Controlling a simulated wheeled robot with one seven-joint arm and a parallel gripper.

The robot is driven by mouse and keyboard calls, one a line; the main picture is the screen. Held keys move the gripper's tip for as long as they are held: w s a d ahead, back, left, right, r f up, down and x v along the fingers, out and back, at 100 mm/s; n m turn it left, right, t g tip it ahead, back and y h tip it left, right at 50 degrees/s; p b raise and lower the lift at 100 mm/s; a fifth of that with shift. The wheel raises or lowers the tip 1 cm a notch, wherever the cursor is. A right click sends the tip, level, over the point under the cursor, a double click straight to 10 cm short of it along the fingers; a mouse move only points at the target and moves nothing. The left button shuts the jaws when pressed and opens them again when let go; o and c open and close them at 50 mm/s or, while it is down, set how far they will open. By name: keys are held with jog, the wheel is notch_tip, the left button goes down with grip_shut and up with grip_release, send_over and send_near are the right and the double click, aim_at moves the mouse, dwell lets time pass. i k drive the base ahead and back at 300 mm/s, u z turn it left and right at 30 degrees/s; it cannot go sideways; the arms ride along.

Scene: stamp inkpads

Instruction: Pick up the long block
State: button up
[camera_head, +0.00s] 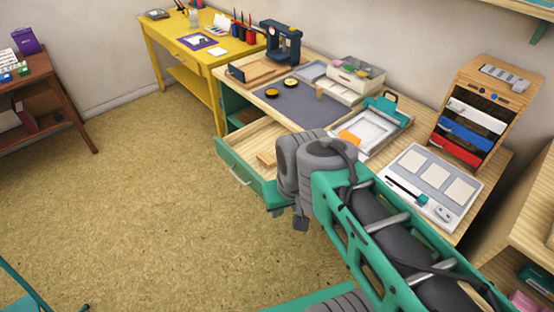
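A light wooden block (266,158) lies in the open drawer (243,172) of the desk; my arm hides part of the drawer, so I cannot tell the block's full length. A smaller tan block (319,93) stands on the desk near the right side of the dark mat. My gripper (289,216) points down by the drawer's front right corner, apart from both blocks. Its fingers are small and partly hidden by my wrist, so I cannot tell whether they are open.
A dark blue stamp press (281,41), a teal clipboard-like tray (378,122) and a stamp card board (432,186) crowd the wooden desk. A drawer organiser (478,112) stands at right. The floor (150,200) at left is clear.

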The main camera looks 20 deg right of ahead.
aim_at(268, 160)
jog(key=z, duration=0.15)
jog(key=i, duration=0.4)
jog(key=u, duration=0.85)
